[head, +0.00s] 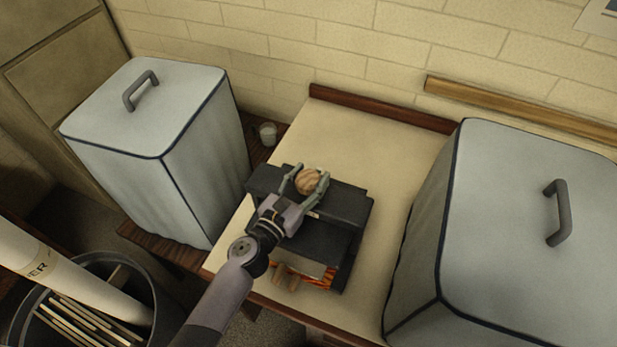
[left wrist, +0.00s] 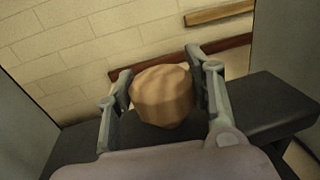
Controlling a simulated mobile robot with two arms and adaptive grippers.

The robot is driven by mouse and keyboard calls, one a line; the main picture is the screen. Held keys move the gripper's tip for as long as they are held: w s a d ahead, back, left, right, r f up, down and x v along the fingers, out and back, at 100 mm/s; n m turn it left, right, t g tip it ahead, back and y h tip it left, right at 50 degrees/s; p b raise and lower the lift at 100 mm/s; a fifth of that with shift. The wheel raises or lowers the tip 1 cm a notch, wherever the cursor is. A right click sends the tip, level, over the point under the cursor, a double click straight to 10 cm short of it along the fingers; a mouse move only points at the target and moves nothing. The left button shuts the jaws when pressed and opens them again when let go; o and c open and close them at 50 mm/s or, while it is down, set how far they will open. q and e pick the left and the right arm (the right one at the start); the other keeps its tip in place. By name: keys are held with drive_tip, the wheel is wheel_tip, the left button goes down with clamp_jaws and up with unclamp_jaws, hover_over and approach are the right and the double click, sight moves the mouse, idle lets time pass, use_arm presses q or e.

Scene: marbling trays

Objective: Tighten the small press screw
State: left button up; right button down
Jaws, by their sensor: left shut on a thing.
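The small press (head: 350,205) is a dark box-like frame on the pale tabletop, between two large covered boxes. Its screw is topped by a round wooden knob (head: 308,181). My left gripper (head: 307,180) comes in from the front left and is shut on this knob, one finger on each side. In the left wrist view the knob (left wrist: 163,95) sits between the two fingers above the dark top beam (left wrist: 265,110). The screw shaft under the knob is hidden. My right gripper is not in view.
Covered boxes stand left (head: 140,110) and right (head: 530,230) of the press. A dark bin (head: 150,290) with sticks and a rolled tube (head: 75,285) is at lower left. The tabletop (head: 375,145) behind the press is clear.

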use_arm(q)
drive_tip(key=m+g+h, duration=0.2)
drive_tip(key=shift+w+a+h, duration=0.1)
drive_tip(key=shift+h, duration=0.2)
drive_tip(key=shift+f+m+g+h+b, duration=0.15)
drive_tip(key=shift+m+g+h+b, duration=0.75)
drive_tip(key=shift+m, duration=0.1)
drive_tip(key=m+g+b, duration=0.4)
drive_tip(key=g+b, duration=0.2)
drive_tip(key=m+g+h+b, duration=0.1)
drive_tip(key=m+g+b, duration=0.3)
drive_tip(key=g+b, duration=0.2)
drive_tip(key=m+g+h+b, duration=0.1)
drive_tip(key=m+g+b, duration=0.4)
drive_tip(key=g, duration=0.2)
drive_tip(key=shift+b, duration=0.4)
drive_tip(key=m+g+y+b, duration=0.1)
drive_tip(key=g+b, duration=0.1)
drive_tip(key=shift+m+g, duration=0.4)
drive_tip(key=shift+b, duration=0.3)
drive_tip(key=o, duration=1.2)
